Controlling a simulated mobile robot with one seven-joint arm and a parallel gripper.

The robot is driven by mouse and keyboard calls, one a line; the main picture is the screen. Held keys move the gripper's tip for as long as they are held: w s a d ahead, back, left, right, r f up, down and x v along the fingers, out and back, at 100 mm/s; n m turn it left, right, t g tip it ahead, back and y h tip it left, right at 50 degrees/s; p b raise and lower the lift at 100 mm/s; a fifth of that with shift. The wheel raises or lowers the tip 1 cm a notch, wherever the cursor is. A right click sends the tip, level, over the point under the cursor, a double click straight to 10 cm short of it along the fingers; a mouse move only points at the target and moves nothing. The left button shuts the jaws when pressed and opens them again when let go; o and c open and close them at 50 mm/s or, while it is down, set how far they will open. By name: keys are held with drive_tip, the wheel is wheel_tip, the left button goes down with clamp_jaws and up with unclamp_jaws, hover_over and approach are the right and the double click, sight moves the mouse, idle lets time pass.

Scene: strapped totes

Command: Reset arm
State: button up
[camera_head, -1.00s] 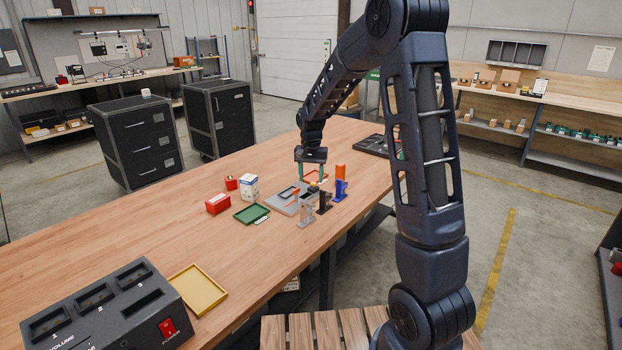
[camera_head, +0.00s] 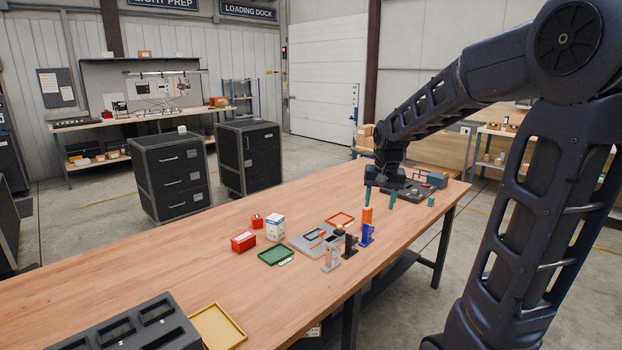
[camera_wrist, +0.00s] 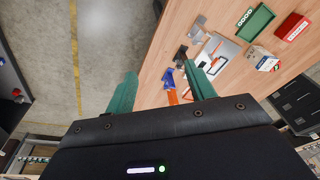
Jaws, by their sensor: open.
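My gripper (camera_head: 381,197) is open and empty, its two green fingers pointing down above the far right part of the wooden table (camera_head: 180,290). It hangs near a dark tray (camera_head: 412,192) at the table's far end; whether it touches anything there I cannot tell. In the wrist view the spread fingers (camera_wrist: 163,95) frame the table edge and floor, with nothing clearly between their tips. An orange block (camera_head: 367,215) and a blue bracket (camera_head: 367,234) stand on the table, nearer the camera than my gripper.
A black bracket (camera_head: 350,246), a grey bracket (camera_head: 330,258), a grey board (camera_head: 305,244), a green tray (camera_head: 275,256), a red box (camera_head: 243,242) and a white box (camera_head: 275,227) cluster mid-table. A yellow tray (camera_head: 218,328) lies near the front. The table's left part is clear.

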drive_tip(key=s+d+r+n+t, duration=0.1)
drive_tip(key=s+d, duration=0.2)
drive_tip(key=s, duration=0.6)
drive_tip(key=s+d+r+t, duration=0.1)
drive_tip(key=s+d, duration=0.3)
drive_tip(key=s, duration=0.6)
drive_tip(key=shift+s+d+r+n, duration=0.25)
drive_tip(key=shift+s+r+n, duration=0.05)
drive_tip(key=shift+r+n, duration=0.15)
